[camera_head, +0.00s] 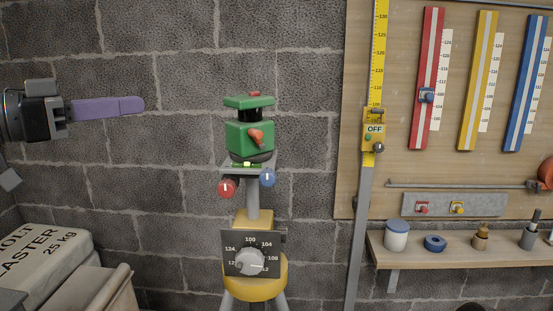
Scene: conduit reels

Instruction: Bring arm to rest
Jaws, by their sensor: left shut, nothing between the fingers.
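My left gripper (138,104) comes in from the left edge at mid height. Its purple fingers point right and are closed together, with nothing held. It hangs in front of the grey block wall, apart from the green laser level (247,138) on its stand to the right. My right gripper is out of view.
The stand has a yellow base (255,284), a dial plate (232,262) and red (226,188) and blue (267,178) knobs. A tall yellow-topped post (358,210) stands right of it. A shelf (440,254) holds small containers. A bag (50,262) lies below my left gripper.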

